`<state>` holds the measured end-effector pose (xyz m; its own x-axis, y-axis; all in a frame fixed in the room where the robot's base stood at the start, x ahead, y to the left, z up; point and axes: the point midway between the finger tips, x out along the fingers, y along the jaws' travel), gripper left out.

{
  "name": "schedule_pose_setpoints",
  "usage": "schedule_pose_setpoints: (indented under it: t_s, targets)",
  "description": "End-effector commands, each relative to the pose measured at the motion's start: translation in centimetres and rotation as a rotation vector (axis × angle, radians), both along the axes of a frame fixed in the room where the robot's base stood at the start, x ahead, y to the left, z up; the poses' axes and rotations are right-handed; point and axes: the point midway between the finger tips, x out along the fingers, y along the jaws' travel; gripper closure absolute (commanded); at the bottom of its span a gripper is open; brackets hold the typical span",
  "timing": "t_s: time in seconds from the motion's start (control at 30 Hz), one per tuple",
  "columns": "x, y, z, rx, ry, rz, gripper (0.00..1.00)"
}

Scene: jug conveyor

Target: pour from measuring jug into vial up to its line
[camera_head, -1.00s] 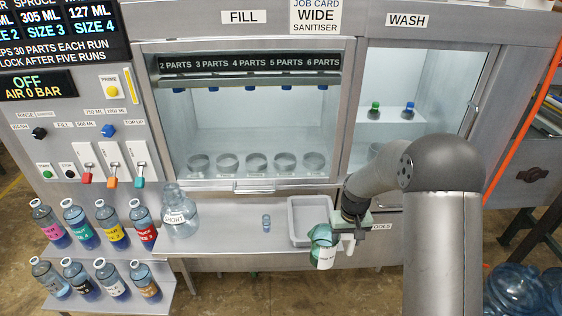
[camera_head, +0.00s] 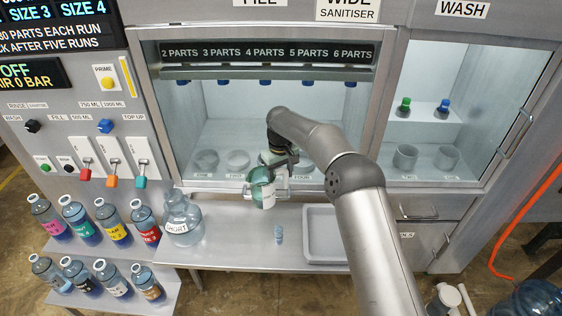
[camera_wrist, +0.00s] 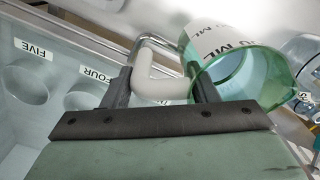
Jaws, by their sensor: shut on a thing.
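The measuring jug (camera_head: 260,190) is green-tinted and clear, with a white label reading ML. It hangs in the air in front of the fill cabinet, and leans in the head view. My gripper (camera_head: 284,161) is shut on its white handle (camera_wrist: 158,87), which sits between the two dark fingers (camera_wrist: 160,88) in the wrist view. The jug's open mouth shows there, with a pale blue inside; I cannot tell how much liquid it holds.
A large clear bottle marked SHORT (camera_head: 181,222) stands on the bench left of the vial. A grey tray (camera_head: 308,240) lies to the right. The fill cabinet's handle and front edge (camera_head: 225,190) are close behind the jug. Several labelled bottles (camera_head: 85,230) stand at left.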

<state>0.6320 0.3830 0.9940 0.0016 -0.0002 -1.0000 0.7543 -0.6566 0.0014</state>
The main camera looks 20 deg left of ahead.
Motion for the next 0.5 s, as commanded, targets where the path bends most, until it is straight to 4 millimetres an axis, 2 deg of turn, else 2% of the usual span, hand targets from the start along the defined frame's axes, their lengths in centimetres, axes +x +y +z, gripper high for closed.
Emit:
schedule_pose_setpoints:
  t_s: [0.27, 0.5]
  targets:
    - [-0.6, -0.7, 0.1, 0.061, -0.058, -0.001, 0.84]
    - [-1.8, -2.1, -0.2, 0.188, -0.18, -0.002, 0.84]
